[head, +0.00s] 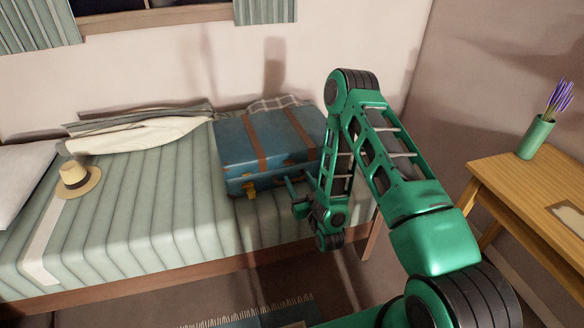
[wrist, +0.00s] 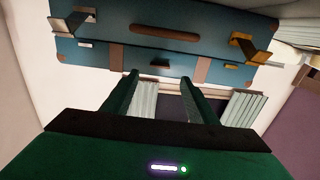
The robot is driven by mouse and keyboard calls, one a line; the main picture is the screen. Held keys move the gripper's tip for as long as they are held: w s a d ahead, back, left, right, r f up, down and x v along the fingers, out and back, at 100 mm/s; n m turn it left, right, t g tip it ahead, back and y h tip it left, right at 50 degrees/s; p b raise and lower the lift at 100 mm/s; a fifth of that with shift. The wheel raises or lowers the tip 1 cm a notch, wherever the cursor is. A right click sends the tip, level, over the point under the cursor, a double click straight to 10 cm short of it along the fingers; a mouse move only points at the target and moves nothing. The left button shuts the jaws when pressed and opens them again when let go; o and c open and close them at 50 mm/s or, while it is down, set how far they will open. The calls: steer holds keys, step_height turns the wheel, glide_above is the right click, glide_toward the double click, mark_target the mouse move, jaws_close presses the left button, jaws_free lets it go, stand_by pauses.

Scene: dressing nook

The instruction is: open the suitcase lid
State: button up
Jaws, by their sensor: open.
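The blue suitcase (head: 262,148) with brown straps lies flat on the bed, its lid (head: 255,135) down. In the wrist view, which appears upside down, the suitcase front (wrist: 110,35) fills the top. In the head view my gripper (head: 291,188) is at the front right of the suitcase; contact cannot be told.
The striped bed (head: 130,220) carries a straw hat (head: 77,178), a folded cream blanket (head: 150,138) and a pillow (head: 22,168). A wooden table (head: 500,185) with a green vase (head: 537,137) stands at the right. A rug (head: 265,318) lies on the floor before the bed.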

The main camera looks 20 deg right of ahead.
steer(key=w, duration=0.8)
steer(key=shift+a, duration=0.2)
